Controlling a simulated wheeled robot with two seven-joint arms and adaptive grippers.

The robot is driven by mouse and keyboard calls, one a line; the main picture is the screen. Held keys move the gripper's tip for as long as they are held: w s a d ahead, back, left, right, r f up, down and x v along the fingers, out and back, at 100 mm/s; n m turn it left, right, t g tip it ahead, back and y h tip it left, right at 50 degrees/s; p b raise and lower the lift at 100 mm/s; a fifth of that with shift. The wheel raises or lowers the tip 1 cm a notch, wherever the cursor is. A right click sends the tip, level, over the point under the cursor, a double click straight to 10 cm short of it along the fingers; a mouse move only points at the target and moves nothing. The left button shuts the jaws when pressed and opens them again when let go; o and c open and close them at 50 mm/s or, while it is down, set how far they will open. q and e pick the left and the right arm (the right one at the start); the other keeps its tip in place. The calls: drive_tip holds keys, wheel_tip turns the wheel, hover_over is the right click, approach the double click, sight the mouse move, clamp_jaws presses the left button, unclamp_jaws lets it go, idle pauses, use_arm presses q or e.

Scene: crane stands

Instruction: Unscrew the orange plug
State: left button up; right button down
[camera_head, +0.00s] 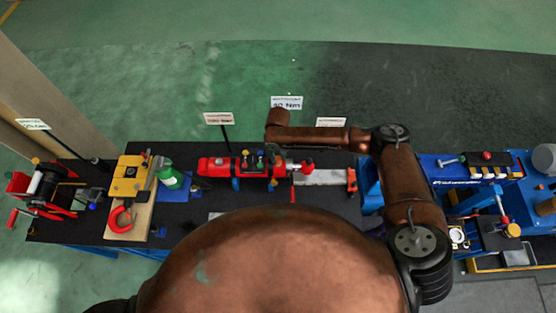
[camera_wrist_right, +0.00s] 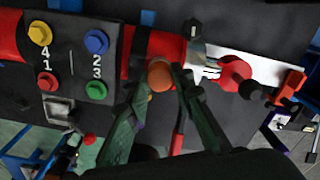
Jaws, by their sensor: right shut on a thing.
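The orange plug (camera_wrist_right: 160,74) is a round orange cap at the side of a red cylinder unit (camera_wrist_right: 166,44). In the right wrist view, the two dark fingers of my right gripper (camera_wrist_right: 161,80) close in on the plug from both sides and are shut on it. In the head view, the red cylinder unit (camera_head: 213,167) lies across the middle of the bench, with my right forearm above and behind it. I cannot make out the plug or the fingertips clearly there. My left gripper is in neither view.
Beside the plug are yellow, blue, red and green bolts on a numbered block (camera_wrist_right: 69,64). A red knob (camera_wrist_right: 235,73) sits to the right. Sign cards (camera_head: 218,118) stand behind.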

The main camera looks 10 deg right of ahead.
drive_tip(key=n+b, duration=0.1)
drive_tip(key=n, duration=0.2)
drive_tip(key=shift+w, duration=0.1)
drive_tip(key=shift+r+n, duration=0.1)
drive_tip(key=shift+n, duration=0.9)
drive_tip(key=n+b, duration=0.1)
drive_tip(key=n, duration=0.3)
drive_tip(key=shift+w+n+b, duration=0.1)
drive_tip(key=shift+n+b, duration=0.2)
drive_tip(key=shift+b, duration=0.3)
drive_tip(key=shift+n+b, duration=0.3)
drive_tip(key=shift+b, duration=0.1)
